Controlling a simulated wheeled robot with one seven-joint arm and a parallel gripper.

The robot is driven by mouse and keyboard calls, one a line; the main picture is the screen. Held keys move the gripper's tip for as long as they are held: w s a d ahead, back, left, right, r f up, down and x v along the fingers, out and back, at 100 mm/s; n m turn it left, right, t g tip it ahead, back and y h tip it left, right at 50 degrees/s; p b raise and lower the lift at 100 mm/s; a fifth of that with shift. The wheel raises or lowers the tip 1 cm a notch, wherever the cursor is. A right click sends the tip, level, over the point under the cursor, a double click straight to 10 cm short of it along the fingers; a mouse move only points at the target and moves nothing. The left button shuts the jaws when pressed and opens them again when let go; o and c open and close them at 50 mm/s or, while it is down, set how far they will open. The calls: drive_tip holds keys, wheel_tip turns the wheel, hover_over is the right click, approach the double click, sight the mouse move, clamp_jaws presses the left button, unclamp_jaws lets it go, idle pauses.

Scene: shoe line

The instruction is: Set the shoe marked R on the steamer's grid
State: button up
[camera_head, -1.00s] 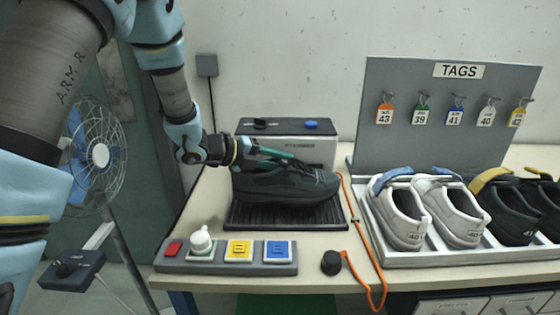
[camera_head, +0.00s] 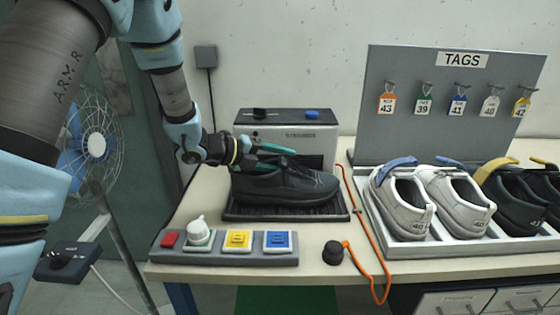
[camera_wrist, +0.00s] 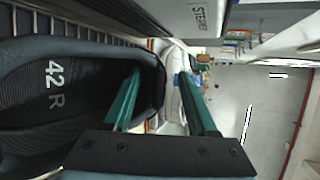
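The black shoe (camera_head: 285,187) rests on the dark ribbed grid (camera_head: 238,213) in front of the steamer (camera_head: 300,133), toe to the right. In the wrist view its insole reads "42 R" (camera_wrist: 54,85), and the grid (camera_wrist: 85,28) shows beside it. My gripper (camera_head: 277,158) is at the heel end, its green fingers spread. In the wrist view my gripper (camera_wrist: 158,100) has one finger inside the shoe opening and the other outside, with the collar between and gaps visible. The shoe's underside is hidden.
A control strip (camera_head: 190,257) with a red button, a white knob and yellow and blue buttons lies in front. An orange cord (camera_head: 366,225) and black knob (camera_head: 333,253) are to the right. A tray (camera_head: 400,247) of white and black shoes stands below the TAGS board (camera_head: 425,120).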

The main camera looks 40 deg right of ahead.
drive_tip(key=shift+o, duration=0.2)
drive_tip(key=shift+a, duration=0.15)
drive_tip(key=shift+w+a+r, duration=0.1)
drive_tip(key=shift+w+a, duration=0.05)
drive_tip(key=shift+a, duration=0.15)
drive_tip(key=b+v, duration=0.3)
drive_tip(key=v, duration=0.7)
